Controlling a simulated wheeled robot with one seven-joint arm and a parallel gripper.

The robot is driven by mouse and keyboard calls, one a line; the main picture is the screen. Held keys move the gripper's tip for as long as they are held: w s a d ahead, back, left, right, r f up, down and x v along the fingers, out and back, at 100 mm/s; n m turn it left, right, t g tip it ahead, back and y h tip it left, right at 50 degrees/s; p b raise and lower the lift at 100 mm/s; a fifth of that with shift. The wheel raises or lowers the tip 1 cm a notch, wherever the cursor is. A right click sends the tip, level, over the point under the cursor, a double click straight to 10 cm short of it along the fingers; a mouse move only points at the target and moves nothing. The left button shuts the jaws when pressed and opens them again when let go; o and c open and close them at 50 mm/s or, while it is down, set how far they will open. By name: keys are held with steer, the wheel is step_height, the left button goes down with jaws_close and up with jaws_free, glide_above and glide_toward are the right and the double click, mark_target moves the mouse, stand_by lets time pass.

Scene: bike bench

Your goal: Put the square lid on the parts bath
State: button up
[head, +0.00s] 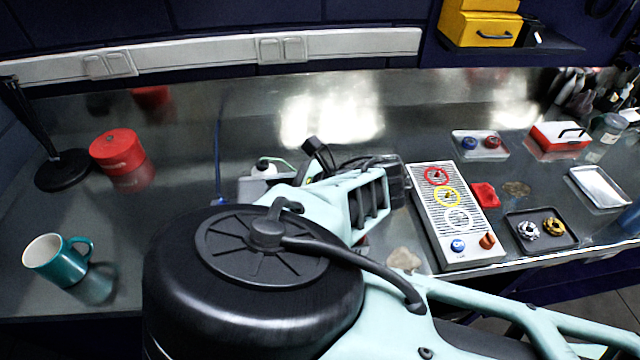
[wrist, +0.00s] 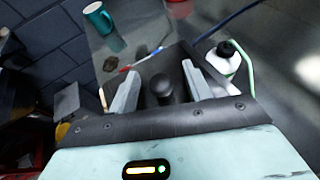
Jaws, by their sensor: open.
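In the wrist view my gripper (wrist: 162,75) is open, one pale finger on each side of a black round knob (wrist: 160,90). The knob stands on a dark flat plate that looks like the square lid (wrist: 150,70). I cannot tell whether the fingers touch the knob. In the head view my arm hides the gripper and the lid. I cannot make out the parts bath for certain in either view.
A white bottle with a green tube (wrist: 226,60) stands close right of the gripper; it also shows in the head view (head: 264,169). A teal mug (head: 62,262) and red canister (head: 118,152) stand left. A control panel (head: 454,215) lies right of my arm.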

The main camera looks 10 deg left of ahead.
steer(key=b+v, duration=0.5)
steer(key=v, duration=1.2)
steer(key=w+d+f+m+t+h, duration=0.3)
steer(key=w+d+m, duration=0.1)
steer(key=m, duration=0.6)
steer(key=w+d+f+m+t+h, duration=0.3)
steer(key=w+f+m, duration=0.1)
steer(key=m, duration=0.6)
steer(key=s+d+r+m+g+h, duration=0.1)
steer(key=s+r+m+g+h, duration=0.1)
steer(key=s+m, duration=0.5)
steer(key=s+d+r+m+g+h+b, duration=0.1)
steer(key=s+d+r+m+g+h, duration=0.1)
steer(key=s+m, duration=0.6)
steer(key=s+d+r+m+g+h+b, duration=0.1)
steer(key=s+d+r+m+g+h, duration=0.1)
steer(key=s+m, duration=0.5)
steer(key=shift+s+d+r+m+g+h, duration=0.3)
steer(key=shift+r+m+g, duration=0.65)
steer(key=shift+m, duration=0.25)
steer(key=shift+f, duration=0.1)
